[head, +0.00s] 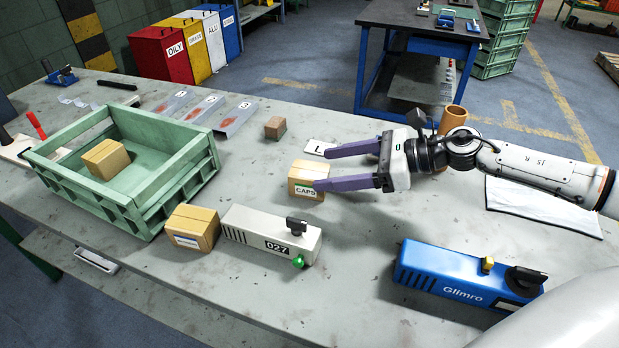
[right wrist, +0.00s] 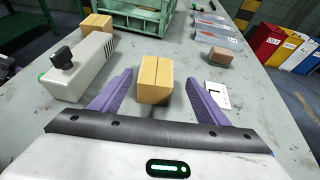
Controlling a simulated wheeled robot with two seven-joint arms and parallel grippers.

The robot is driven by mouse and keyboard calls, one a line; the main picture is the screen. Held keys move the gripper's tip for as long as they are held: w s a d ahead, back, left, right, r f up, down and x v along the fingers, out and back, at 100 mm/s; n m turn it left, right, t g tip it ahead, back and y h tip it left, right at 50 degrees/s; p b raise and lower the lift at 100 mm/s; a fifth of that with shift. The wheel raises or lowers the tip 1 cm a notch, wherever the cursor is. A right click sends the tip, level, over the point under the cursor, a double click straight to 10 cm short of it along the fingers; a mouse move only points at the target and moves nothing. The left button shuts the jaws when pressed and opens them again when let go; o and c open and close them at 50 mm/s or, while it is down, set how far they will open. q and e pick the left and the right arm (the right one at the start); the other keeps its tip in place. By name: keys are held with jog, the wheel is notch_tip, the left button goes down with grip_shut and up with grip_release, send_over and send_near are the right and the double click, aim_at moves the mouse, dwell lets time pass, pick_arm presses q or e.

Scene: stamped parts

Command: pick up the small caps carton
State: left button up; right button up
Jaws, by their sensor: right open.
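The small caps carton (head: 305,183) is a tan cardboard box with a green-edged CAPS label, standing on the grey workbench. In the right wrist view the carton (right wrist: 155,80) stands just beyond and between the two finger tips. My right gripper (head: 322,168) has purple fingers and is open, pointing left at the carton. In the head view the nearer fingertip overlaps the carton's right edge; I cannot tell whether they touch. The right gripper also shows in the right wrist view (right wrist: 160,88). My left gripper is not in view.
A green crate (head: 185,161) with a carton (head: 106,157) inside stands left. Another carton (head: 192,228) and a grey device marked 027 (head: 262,236) are in front. A blue Glimro device (head: 440,276) lies front right. A small brown block (head: 275,127) stands behind.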

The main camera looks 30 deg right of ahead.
aim_at(312, 171)
jog(key=x, duration=0.2)
jog(key=p+x, duration=0.1)
jog(key=x, duration=0.1)
jog(key=shift+s+a+r+p, duration=0.1)
jog(key=shift+a+r+p, duration=0.1)
jog(key=shift+a+p, duration=0.15)
jog(key=shift+w+a+f, duration=0.3)
jog(key=shift+f, duration=0.1)
jog(key=shift+r, duration=0.1)
jog(key=c, duration=1.4)
